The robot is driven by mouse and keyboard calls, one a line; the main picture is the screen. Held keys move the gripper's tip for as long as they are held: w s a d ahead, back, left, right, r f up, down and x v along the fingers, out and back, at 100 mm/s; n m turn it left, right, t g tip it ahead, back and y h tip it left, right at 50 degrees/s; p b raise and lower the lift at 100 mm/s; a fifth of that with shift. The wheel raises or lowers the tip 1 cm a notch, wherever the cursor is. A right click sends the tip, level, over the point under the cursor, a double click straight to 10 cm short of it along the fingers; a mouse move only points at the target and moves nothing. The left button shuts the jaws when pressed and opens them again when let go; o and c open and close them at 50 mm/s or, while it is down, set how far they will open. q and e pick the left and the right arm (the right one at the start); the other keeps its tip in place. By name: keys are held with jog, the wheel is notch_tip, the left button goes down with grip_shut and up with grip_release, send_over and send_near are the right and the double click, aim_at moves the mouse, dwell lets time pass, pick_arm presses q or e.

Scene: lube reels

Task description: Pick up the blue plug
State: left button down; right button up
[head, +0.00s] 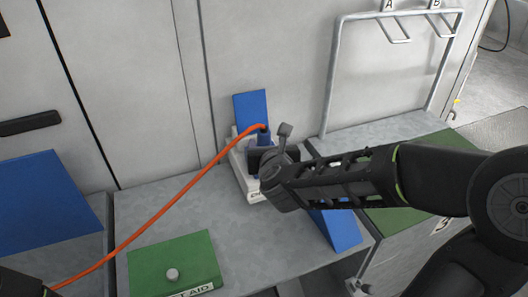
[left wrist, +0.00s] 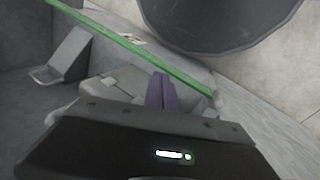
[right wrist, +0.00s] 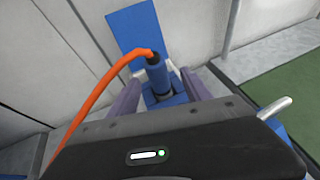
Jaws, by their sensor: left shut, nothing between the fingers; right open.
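The blue plug (right wrist: 157,72) stands upright with an orange cable (right wrist: 97,92) running from its top. In the right wrist view it lies between the two spread fingers of my right gripper (right wrist: 163,97), which is open around it. In the head view the plug (head: 264,138) shows just beyond my right gripper (head: 268,156), over a white base (head: 240,165) with a blue upright panel (head: 251,108) behind. Whether the fingers touch the plug cannot be told. My left gripper (left wrist: 163,92) is shut and empty in the left wrist view, away from the plug.
A green first aid box (head: 175,262) with a round knob sits on the grey bench (head: 150,215) at the front. A metal rack (head: 332,75) with hooks stands at the right. The orange cable crosses the bench towards the lower left. A grey wall is close behind.

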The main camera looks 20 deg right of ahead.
aim_at(265, 142)
jog(key=shift+w, duration=0.1)
jog(key=x, duration=0.5)
jog(key=shift+a+f, duration=0.15)
jog(key=shift+f, duration=0.05)
dwell(0.4)
grip_shut()
dwell(0.4)
